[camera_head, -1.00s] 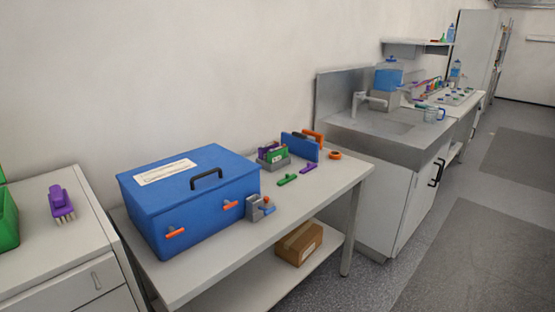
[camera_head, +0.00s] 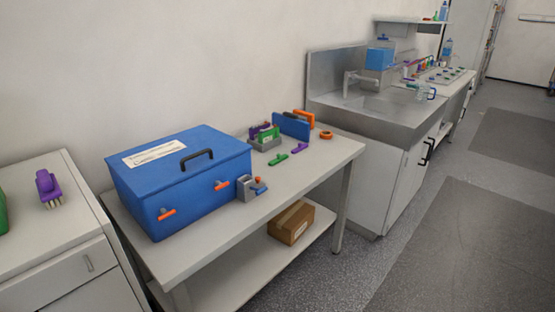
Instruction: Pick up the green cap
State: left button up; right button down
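No item is clearly a green cap at this size. A small green piece (camera_head: 278,160) lies flat on the table, right of the blue box. A green block (camera_head: 268,135) sits in a grey holder (camera_head: 266,145) behind it. A small green item (camera_head: 436,17) stands on the wall shelf, too small to identify. Tiny coloured pieces on the far counter (camera_head: 458,80) are also too small to tell. Neither of my grippers is in view.
A blue box (camera_head: 180,185) with a black handle fills the table's left half. A grey table (camera_head: 225,222) holds it; a cardboard box (camera_head: 291,222) is on the lower shelf. A sink unit (camera_head: 385,112) stands beyond. The floor (camera_head: 440,230) at right is clear.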

aim_at(280, 158)
jog(key=u, duration=0.35)
jog(key=i+l+u, duration=0.1)
jog(key=u, duration=0.25)
jog(key=l+u, duration=0.15)
jog(key=u, duration=0.2)
jog(key=i+l+u, duration=0.1)
jog(key=l+u, duration=0.2)
jog(key=l, duration=0.15)
jog(key=l+u, duration=0.35)
jog(key=k+l+u, duration=0.1)
jog(key=l+u, duration=0.15)
jog(key=l, duration=0.85)
